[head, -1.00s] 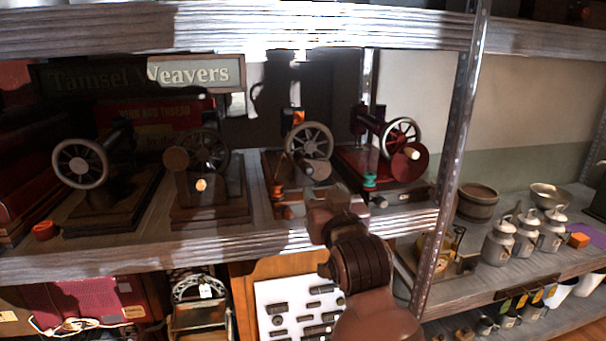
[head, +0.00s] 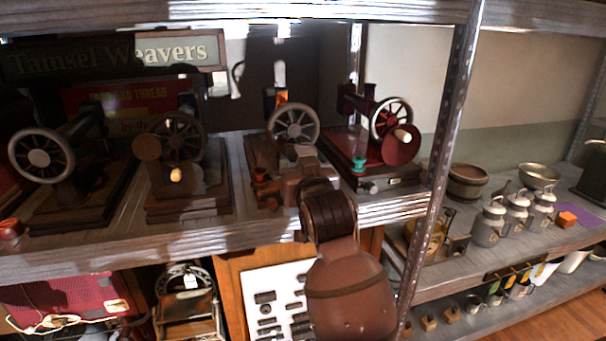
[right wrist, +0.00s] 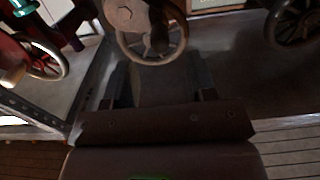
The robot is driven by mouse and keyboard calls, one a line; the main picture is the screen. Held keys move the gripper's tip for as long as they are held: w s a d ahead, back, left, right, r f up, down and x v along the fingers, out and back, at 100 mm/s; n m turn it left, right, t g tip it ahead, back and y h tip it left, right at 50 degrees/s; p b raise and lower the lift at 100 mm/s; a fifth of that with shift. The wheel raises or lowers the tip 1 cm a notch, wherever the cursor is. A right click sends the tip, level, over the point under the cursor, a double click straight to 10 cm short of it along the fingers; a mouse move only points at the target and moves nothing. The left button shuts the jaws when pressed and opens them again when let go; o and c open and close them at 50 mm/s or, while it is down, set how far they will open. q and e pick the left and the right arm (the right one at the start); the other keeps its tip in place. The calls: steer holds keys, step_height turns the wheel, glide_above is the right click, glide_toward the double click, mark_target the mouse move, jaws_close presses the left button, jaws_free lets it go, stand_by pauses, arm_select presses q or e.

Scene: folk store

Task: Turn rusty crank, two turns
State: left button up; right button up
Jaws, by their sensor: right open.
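Several hand-cranked sewing machines stand in a row on the wooden shelf. The third from the left has a grey spoked wheel (head: 293,124), and its crank is hidden behind my right gripper in the head view. In the right wrist view a rusty brown crank disc (right wrist: 126,14) shows at the top, in front of the spoked wheel (right wrist: 150,57). My right gripper (right wrist: 161,78) is open with nothing between its fingers, pointing at this machine. In the head view the right gripper (head: 300,160) covers the machine's front. My left gripper is not in view.
A dark red machine (head: 378,125) stands close on the right; a dark machine (head: 180,140) is on the left. A metal post (head: 447,150) rises right of my arm. The shelf edge (head: 120,253) runs below the machines. Milk cans (head: 490,222) stand further right.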

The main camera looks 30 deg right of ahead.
mark_target(294, 158)
steer(key=x, duration=0.5)
steer(key=shift+w+b, duration=0.3)
steer(key=shift+w, duration=0.05)
steer(key=shift+w+d+p, duration=0.1)
steer(key=shift+p, duration=0.25)
steer(key=shift+c, duration=0.5)
steer(key=c, duration=0.7)
steer(key=shift+o, duration=0.2)
